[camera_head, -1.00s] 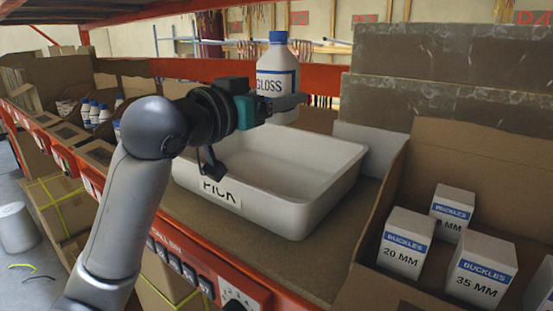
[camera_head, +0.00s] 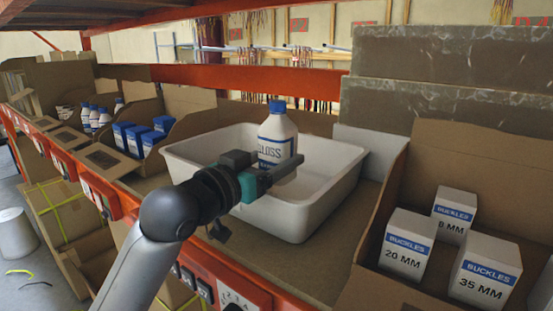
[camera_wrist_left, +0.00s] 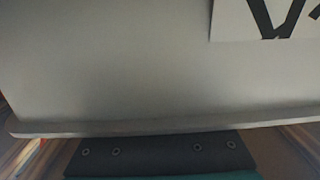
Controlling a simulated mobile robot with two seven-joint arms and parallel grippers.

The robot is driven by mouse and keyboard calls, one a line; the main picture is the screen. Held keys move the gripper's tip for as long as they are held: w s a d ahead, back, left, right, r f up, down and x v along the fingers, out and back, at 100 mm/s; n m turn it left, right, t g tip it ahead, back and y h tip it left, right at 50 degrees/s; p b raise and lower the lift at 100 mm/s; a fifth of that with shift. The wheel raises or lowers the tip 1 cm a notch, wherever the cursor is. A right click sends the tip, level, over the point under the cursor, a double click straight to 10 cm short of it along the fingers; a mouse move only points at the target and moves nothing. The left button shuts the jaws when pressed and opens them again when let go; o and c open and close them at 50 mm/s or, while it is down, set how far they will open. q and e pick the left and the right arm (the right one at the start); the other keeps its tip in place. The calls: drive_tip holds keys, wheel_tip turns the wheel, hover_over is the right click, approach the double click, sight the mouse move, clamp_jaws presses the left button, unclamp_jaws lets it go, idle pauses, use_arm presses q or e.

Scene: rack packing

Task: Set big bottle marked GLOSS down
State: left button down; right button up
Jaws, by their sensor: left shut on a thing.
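The big GLOSS bottle (camera_head: 277,138) is white with a blue cap and a blue-edged label. It is upright inside the outline of the white tray (camera_head: 330,205) in the head view. My left gripper (camera_head: 284,171) is shut on the lower part of the bottle. The bottle's base is hidden behind the gripper and the tray wall, so I cannot tell whether it touches the tray floor. In the left wrist view a pale wall with a rim, apparently the tray (camera_wrist_left: 110,80), fills most of the picture. My right gripper is not in view.
A cardboard bin with several white BUCKLES boxes (camera_head: 407,245) stands to the right. Bins with blue boxes (camera_head: 128,138) and small bottles (camera_head: 92,118) stand to the left. An orange beam (camera_head: 240,71) runs behind the tray. The tray looks otherwise empty.

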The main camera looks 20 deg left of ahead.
use_arm(q)
drive_tip(key=shift+f, duration=0.6)
unclamp_jaws()
drive_tip(key=shift+f, duration=0.2)
drive_tip(key=shift+r, duration=0.1)
